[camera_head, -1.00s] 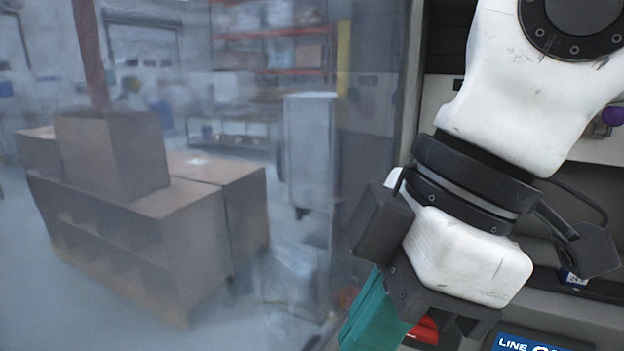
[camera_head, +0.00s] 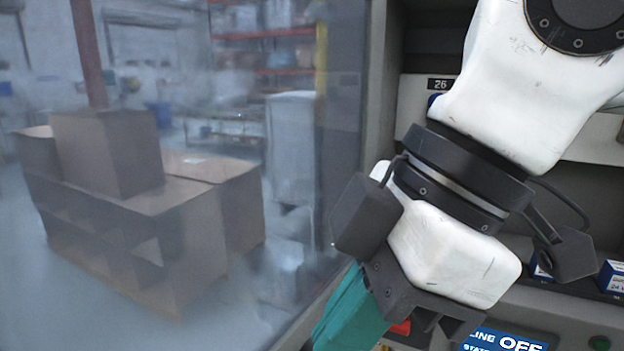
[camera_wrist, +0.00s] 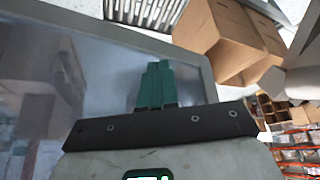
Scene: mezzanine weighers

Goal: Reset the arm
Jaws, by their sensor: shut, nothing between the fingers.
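My gripper (camera_head: 340,322) hangs at the lower middle of the head view, below my white wrist. Its teal fingers point down and to the left, and their tips run near the bottom edge of the picture. In the wrist view the teal fingers (camera_wrist: 156,84) lie side by side, closed together with nothing between them. They are in front of a hazy, clear panel (camera_wrist: 100,60). The arm is bent and holds nothing.
A clear panel with a grey frame (camera_head: 372,130) stands left of my arm. Cardboard boxes (camera_head: 110,155) show behind it.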

